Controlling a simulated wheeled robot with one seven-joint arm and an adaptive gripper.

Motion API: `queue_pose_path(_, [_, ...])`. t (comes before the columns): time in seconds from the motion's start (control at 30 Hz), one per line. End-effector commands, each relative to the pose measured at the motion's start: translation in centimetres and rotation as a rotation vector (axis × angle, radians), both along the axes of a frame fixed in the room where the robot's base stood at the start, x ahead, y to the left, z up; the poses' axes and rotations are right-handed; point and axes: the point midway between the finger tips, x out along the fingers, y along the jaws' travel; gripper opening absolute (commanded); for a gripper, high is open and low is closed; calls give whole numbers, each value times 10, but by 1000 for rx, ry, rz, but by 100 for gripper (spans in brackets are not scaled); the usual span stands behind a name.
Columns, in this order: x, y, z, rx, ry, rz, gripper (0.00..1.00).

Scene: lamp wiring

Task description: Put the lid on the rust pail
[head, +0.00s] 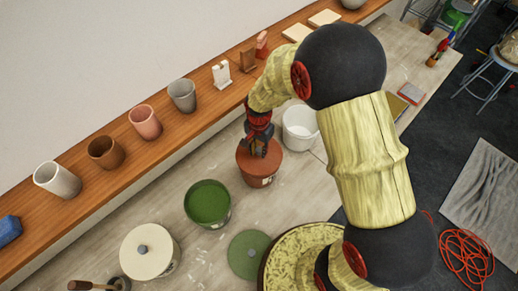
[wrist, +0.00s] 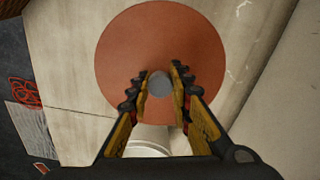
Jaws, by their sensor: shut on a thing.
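The rust pail (head: 258,178) stands on the worktable in the head view, between the green pail and the white pail. The round rust lid (wrist: 125,55) fills the upper middle of the wrist view, with a grey knob (wrist: 160,86) at its centre. My gripper (head: 259,150) points down over the pail and is shut on the lid's knob; its two fingers also show in the wrist view (wrist: 162,78). The lid lies level over the pail's mouth in the head view. I cannot tell whether it rests fully on the rim. The lid hides the pail in the wrist view.
An open white pail (head: 300,133) stands close behind right. A green pail (head: 208,203) is at front left, with a green lid (head: 249,254) lying near it. A cream lidded pail (head: 150,252) stands further left. A wooden shelf (head: 128,188) with several cups runs behind.

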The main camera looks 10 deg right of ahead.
Motion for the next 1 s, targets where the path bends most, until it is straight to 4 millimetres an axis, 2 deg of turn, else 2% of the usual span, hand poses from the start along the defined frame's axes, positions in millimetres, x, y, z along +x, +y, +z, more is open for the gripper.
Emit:
queue_pose_path(0.43, [0,0,0,1,-1,0,0])
queue_pose_path(1.0, [0,0,-10,0,0,0,0])
